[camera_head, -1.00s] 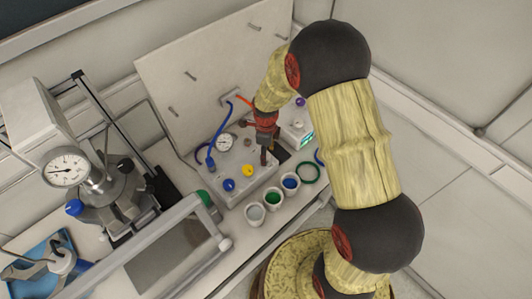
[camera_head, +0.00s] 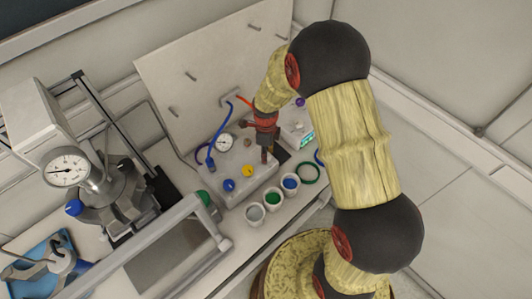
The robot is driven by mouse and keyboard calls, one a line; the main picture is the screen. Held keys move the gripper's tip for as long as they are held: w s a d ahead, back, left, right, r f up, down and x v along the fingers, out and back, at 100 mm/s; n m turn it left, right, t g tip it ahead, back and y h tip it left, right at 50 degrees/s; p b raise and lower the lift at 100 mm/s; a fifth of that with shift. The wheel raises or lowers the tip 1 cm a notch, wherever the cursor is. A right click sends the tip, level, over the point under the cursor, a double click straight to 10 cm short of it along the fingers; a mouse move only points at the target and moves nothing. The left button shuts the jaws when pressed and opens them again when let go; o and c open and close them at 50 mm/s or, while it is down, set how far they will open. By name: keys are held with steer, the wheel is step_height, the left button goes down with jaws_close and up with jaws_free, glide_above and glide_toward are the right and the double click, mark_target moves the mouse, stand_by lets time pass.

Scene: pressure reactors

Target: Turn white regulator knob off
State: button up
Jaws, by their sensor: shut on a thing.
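My gripper (camera_head: 265,150) reaches down over the right part of the regulator box (camera_head: 236,180), a pale box with a round gauge (camera_head: 224,143) at its back left. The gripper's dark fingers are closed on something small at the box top. The white regulator knob cannot be made out; the fingers may hide it. A blue knob (camera_head: 229,185) and a yellow knob (camera_head: 246,171) sit on the box to the left of my gripper. A small brownish knob (camera_head: 247,143) shows behind, near the gauge.
A pressure reactor with a gauge (camera_head: 67,167) stands at left. A metal rail (camera_head: 165,225) crosses the front left. Blue and orange hoses rise behind the box.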

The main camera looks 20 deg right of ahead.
stand_by(0.3)
steer(key=n, duration=0.6)
steer(key=shift+w+n, duration=0.1)
steer(key=shift+n, duration=0.3)
steer(key=n, duration=1.1)
steer(key=shift+w+n, duration=0.1)
steer(key=shift+n, duration=0.3)
steer(key=shift+a+n, duration=0.1)
steer(key=shift+n, duration=2.2)
steer(key=o, duration=1.2)
steer(key=shift+c, duration=0.2)
